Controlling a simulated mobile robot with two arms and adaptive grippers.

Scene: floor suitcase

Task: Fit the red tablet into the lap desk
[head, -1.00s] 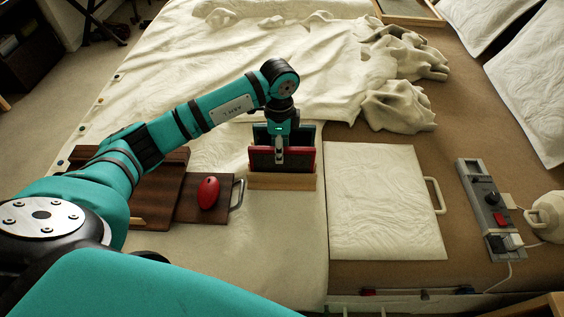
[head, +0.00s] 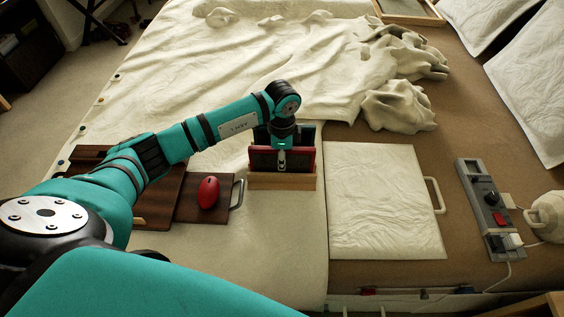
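The red tablet (head: 302,161) stands upright in a wooden rack (head: 282,181) near the middle of the head view. A dark teal tablet (head: 308,133) stands behind it in the same rack. My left gripper (head: 281,163) is down at the top of the red tablet, with its fingers in front of or around the upper edge; I cannot tell whether they grip it. The dark wooden lap desk (head: 160,205) lies on the bed to the left, partly hidden by my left arm. My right gripper is not in view.
A red mouse (head: 208,192) sits on the lap desk's right part, beside a metal handle (head: 237,194). A pale board with a handle (head: 385,205) lies to the right of the rack. A grey power strip (head: 487,208) is farther right. Crumpled cloth (head: 397,100) lies behind.

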